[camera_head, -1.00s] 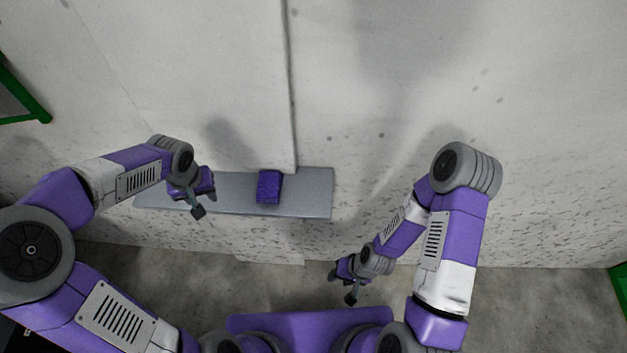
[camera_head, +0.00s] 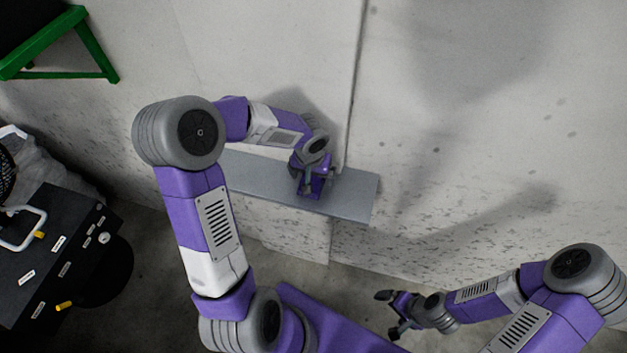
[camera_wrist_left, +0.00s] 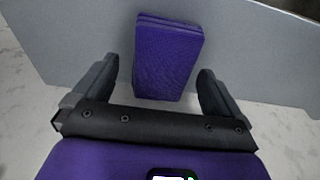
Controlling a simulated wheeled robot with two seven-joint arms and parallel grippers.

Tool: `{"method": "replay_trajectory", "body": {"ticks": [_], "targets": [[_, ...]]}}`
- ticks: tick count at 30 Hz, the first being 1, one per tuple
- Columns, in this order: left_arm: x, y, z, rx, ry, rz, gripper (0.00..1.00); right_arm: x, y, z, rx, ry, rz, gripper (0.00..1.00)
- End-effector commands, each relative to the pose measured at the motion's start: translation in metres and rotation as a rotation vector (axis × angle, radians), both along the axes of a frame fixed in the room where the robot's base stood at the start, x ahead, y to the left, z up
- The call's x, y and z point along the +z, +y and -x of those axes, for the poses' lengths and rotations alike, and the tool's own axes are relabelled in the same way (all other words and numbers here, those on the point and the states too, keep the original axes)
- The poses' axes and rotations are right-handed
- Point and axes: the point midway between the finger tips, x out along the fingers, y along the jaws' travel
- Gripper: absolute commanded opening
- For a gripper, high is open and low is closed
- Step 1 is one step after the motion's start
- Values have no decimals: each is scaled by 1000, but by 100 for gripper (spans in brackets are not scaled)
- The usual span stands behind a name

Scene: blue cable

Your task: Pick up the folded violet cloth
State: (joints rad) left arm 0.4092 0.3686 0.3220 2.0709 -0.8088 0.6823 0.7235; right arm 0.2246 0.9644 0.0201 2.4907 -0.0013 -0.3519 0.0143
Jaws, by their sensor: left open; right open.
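The folded violet cloth (camera_wrist_left: 167,58) is a small thick block with layered edges, lying on a grey shelf (camera_head: 352,198). In the left wrist view it sits between the two fingers of my left gripper (camera_wrist_left: 158,72), with a gap on each side. The left gripper is open and holds nothing. In the head view my left gripper (camera_head: 312,190) is over the shelf and largely hides the cloth. My right gripper (camera_head: 390,314) is open and empty, low at the front right, away from the shelf.
The shelf runs along a speckled pale wall (camera_head: 470,100), with bare room on both sides of my left gripper. A black case (camera_head: 45,255) with labels and yellow parts stands at the left. A green frame (camera_head: 50,40) is at the upper left.

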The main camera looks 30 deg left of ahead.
Motion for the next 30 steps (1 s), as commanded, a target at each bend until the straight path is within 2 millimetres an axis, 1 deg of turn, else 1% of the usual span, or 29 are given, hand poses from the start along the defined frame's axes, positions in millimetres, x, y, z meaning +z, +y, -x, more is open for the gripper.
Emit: {"method": "replay_trajectory", "body": {"ticks": [1, 3, 10, 11, 21, 27, 30], "targets": [[-7, 0, 0, 0, 3, 1, 99, -2, 0, 0, 0, 0, 0, 99], [-11, 0, -1, 1, 1, 0, 99, -3, 0, 0, 0, 0, 0, 99], [-11, 1, -1, 1, -1, 0, 99, -2, 0, 0, 0, 0, 0, 99], [-11, 1, -2, 1, -1, 0, 96, -2, 0, 0, -1, 0, 0, 99], [-10, 1, -1, 1, -1, 0, 44, -2, 0, 0, 0, 0, 0, 99], [-10, 1, -2, 1, -1, 0, 44, -2, 0, 0, 0, 0, 0, 99], [-3, 1, -2, 2, -2, -1, 44, 0, 0, 0, 0, 0, 0, 99]]}}
